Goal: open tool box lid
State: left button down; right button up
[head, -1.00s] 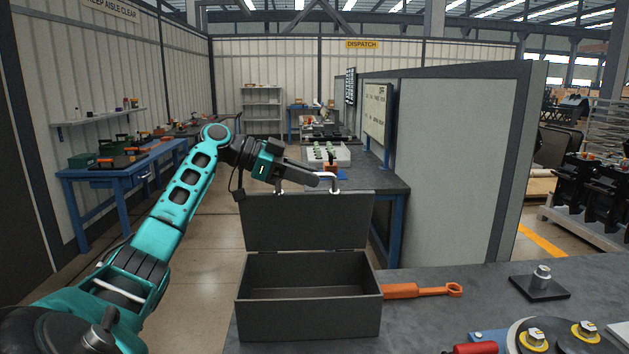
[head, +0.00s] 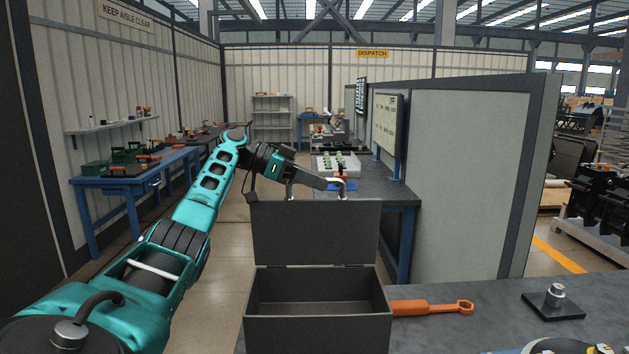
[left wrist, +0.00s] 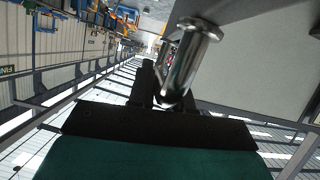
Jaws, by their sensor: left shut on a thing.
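The dark grey tool box (head: 318,322) stands on the near bench, and its inside looks empty. Its lid (head: 316,234) is raised upright at the back of the box, hinged along the rear edge. A bright metal handle (head: 341,182) is on the lid's top edge. My left gripper (head: 328,184) reaches in from the left above the lid and is shut on the handle. My right gripper is not in view.
An orange tool (head: 430,308) lies on the bench right of the box. A metal fitting on a dark base plate (head: 554,302) stands farther right. A grey partition (head: 465,180) rises behind the bench. A blue table (head: 130,180) stands at the left.

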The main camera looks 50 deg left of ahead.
pick_arm(q)
jog(key=shift+f, duration=0.2)
jog(key=c, duration=1.1)
grip_release()
jog(key=shift+w, duration=0.1)
jog(key=shift+r, duration=0.1)
jog(key=v, duration=1.1)
jog(key=shift+s+a+r, duration=0.15)
jog(key=shift+s+r, duration=0.05)
jog(key=shift+s, duration=0.05)
jog(key=shift+s+a+r, duration=0.2)
jog(key=shift+s+a, duration=0.2)
jog(key=shift+s, duration=0.15)
